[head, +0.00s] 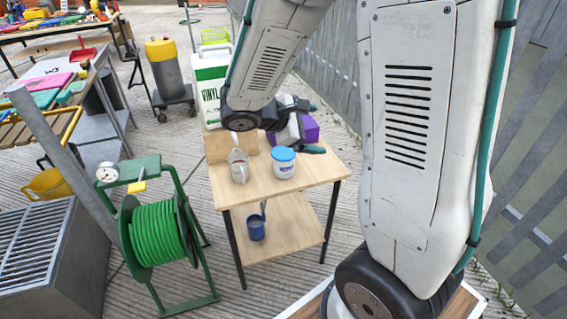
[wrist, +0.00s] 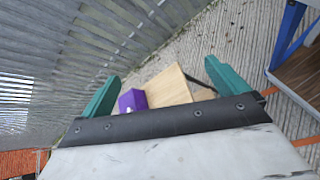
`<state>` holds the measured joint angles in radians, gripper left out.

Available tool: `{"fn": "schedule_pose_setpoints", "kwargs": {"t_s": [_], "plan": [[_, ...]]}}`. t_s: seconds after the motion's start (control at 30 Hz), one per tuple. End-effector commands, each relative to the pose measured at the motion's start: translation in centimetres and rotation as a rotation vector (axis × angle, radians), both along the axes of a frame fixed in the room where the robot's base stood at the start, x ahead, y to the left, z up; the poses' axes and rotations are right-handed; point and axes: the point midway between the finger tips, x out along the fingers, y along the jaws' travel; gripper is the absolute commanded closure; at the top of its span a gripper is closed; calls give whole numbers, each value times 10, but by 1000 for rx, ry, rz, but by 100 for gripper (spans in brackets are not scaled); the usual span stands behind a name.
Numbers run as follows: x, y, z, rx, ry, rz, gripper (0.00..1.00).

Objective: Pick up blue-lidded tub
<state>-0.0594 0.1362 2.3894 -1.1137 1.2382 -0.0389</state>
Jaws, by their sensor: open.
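The blue-lidded tub (head: 284,163) is white with a blue lid and dark lettering. It stands upright on the small wooden table (head: 312,177) in the head view. My gripper (head: 312,128) is above and behind the tub, over the back right of the table, apart from it. In the wrist view my gripper (wrist: 165,85) has its two green fingers wide apart with nothing between them in its grasp. The tub does not show in the wrist view; a corner of the tabletop (wrist: 168,88) does.
A pale jug (head: 238,166) stands close left of the tub. A purple box (head: 309,131) is at the table's back right, also in the wrist view (wrist: 132,101). A blue mug (head: 256,228) is on the lower shelf. A green hose reel (head: 157,233) stands left.

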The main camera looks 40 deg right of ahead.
Motion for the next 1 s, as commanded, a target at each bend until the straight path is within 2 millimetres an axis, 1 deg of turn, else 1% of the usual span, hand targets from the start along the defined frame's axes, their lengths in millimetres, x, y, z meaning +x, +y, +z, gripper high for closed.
{"fn": "schedule_pose_setpoints", "kwargs": {"t_s": [0.03, 0.1, 0.17, 0.2, 0.27, 0.3, 0.4, 0.5, 0.6, 0.7, 1.0], "plan": [[17, -3, -17, -46, 63, 70, 1], [41, -6, -37, -108, 137, 178, 1], [61, -6, -58, -157, 201, 273, 1], [73, -5, -72, -187, 242, 338, 1], [91, -3, -95, -226, 301, 434, 1], [101, 0, -111, -248, 337, 495, 1], [121, 8, -149, -290, 414, 635, 1], [133, 16, -179, -316, 470, 741, 1], [140, 22, -199, -330, 501, 811, 1], [144, 22, -209, -336, 516, 844, 1], [158, -5, -221, -338, 519, 849, 1]]}}
